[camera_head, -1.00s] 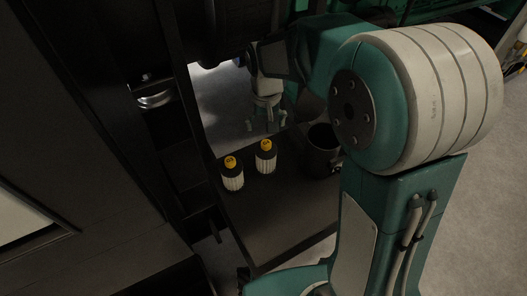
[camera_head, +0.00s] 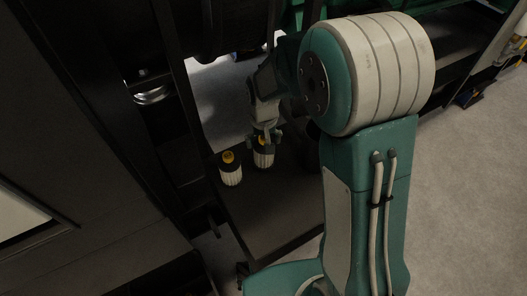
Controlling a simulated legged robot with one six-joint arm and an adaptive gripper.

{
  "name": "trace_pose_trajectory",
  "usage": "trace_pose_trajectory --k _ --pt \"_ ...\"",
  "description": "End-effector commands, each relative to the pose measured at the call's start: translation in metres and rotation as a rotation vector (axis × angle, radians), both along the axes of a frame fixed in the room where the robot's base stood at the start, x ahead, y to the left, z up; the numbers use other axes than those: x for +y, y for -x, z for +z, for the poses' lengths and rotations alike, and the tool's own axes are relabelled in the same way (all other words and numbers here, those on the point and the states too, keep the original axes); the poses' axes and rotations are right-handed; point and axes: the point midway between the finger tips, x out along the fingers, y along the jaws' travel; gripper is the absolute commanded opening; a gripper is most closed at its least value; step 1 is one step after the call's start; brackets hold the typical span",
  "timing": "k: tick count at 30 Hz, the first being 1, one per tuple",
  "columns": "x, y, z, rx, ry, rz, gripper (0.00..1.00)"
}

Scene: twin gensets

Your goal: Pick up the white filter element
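Two white filter elements with dark tops and yellow caps stand upright on a dark tabletop. The left filter element (camera_head: 231,174) stands clear of my gripper. The right filter element (camera_head: 263,158) is directly below my gripper (camera_head: 263,139), with the gripper's fingers around or just in front of its cap. The fingers look spread, one on each side of the cap. Whether they touch the filter element cannot be told at this size.
The dark table (camera_head: 270,215) has free room in front of the filter elements. My own arm hides the table's right side. Open floor (camera_head: 465,200) lies on the right.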

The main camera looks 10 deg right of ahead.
Motion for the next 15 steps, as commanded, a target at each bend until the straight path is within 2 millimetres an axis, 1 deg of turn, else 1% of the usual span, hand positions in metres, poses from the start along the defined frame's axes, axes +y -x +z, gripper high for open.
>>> trace_pose_trajectory --k 1,2,3,12,15 --pt "0.0000 -0.0001 0.0001 0.000 0.000 0.000 0.64" --pt "0.0000 -0.0001 0.0001 0.000 0.000 0.000 0.51" --pt "0.0001 -0.0002 -0.0001 0.000 0.000 0.000 0.42" --pt "0.0002 -0.0003 0.0002 0.000 0.000 0.000 0.42" --pt "0.0002 -0.0005 0.0037 -0.001 0.000 0.000 0.42"
